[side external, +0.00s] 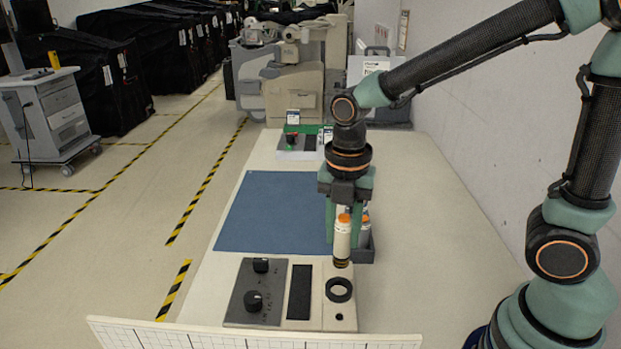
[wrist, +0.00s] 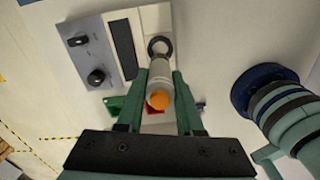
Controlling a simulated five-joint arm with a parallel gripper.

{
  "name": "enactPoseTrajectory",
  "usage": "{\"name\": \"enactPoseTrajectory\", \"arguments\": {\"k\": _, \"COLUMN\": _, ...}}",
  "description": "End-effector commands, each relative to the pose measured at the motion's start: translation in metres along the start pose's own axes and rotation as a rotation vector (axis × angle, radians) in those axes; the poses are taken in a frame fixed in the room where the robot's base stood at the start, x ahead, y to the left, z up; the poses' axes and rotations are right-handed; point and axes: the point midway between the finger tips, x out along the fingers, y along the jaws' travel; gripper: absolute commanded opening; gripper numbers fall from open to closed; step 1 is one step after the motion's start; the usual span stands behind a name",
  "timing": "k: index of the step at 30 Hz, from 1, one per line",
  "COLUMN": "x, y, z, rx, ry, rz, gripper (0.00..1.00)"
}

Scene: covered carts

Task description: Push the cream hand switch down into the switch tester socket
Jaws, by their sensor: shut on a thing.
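The cream hand switch (side external: 342,242) has an orange top and a dark lower end. My gripper (side external: 346,226) is shut on it and holds it about upright in the side view. The switch tester (side external: 313,312) is a flat box with two black knobs, a dark panel and a black ring socket (side external: 339,290). In the side view the switch's lower end shows just behind the ring, apart from it. In the wrist view the switch (wrist: 160,70) points toward the ring (wrist: 160,47), between the fingers of my gripper (wrist: 160,82). The height of its tip over the tester is unclear.
A dark holder (side external: 365,251) with another orange-marked item stands just behind my gripper. A blue mat (side external: 270,215) lies to the left. A small box with red and green parts (side external: 293,149) is at the back. The table's right side is clear.

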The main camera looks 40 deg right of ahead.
Motion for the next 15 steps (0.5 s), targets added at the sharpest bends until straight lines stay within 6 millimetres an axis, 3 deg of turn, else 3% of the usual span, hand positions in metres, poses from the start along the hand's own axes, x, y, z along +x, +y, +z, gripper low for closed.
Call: {"name": "enactPoseTrajectory", "arguments": {"k": 15, "x": 0.046, "y": 0.0, "z": 0.0, "rx": 0.001, "ry": 0.001, "rz": -0.004, "gripper": 0.0}}
